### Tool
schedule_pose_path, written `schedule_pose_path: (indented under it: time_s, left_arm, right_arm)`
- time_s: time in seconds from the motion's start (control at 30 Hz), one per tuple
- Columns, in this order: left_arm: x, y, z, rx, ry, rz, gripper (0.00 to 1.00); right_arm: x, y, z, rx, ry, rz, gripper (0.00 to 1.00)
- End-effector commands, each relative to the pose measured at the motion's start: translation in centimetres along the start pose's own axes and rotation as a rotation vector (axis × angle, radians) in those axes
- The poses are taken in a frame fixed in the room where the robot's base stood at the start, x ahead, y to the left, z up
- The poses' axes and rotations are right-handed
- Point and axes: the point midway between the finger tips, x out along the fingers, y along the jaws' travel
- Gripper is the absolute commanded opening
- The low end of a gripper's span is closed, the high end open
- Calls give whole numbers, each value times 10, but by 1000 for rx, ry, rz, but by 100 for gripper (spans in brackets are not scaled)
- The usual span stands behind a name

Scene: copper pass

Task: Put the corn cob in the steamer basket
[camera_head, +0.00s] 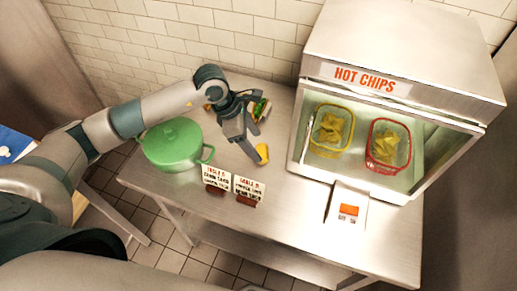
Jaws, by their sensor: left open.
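My left gripper (248,138) is open above the steel table, at the middle of the view. A small yellow piece (262,154), which looks like the corn cob, lies right by its lower fingertip. I cannot tell whether they touch. A green round pot (173,144) with a lid and side handles stands left of the gripper. I cannot make out a steamer basket for certain. Some small green and orange items (262,108) show behind the gripper, partly hidden by it. My right gripper is not in view.
A steel warmer marked HOT CHIPS (400,50) stands at the right, holding a yellow basket (318,146) and a red basket (372,157). Two small sign cards (249,187) stand at the table's front edge.

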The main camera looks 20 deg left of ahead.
Motion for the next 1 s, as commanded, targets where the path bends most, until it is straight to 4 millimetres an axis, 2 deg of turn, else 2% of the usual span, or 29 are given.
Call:
schedule_pose_path:
  time_s: [0.03, 0.2, 0.4, 0.6, 1.0]
  left_arm:
    - [-7, 1, -1, 2, -1, 5, 65]
    - [-38, 1, -1, 2, -1, 4, 65]
    - [-65, 0, -1, 1, -1, 2, 65]
    - [-75, -1, 0, 0, 0, 0, 65]
    - [-76, 0, 0, 0, 0, 0, 65]
  right_arm:
    - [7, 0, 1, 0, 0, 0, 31]
    - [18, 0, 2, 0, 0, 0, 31]
    - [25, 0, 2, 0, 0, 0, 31]
    - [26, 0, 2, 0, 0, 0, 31]
    - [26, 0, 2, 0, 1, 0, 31]
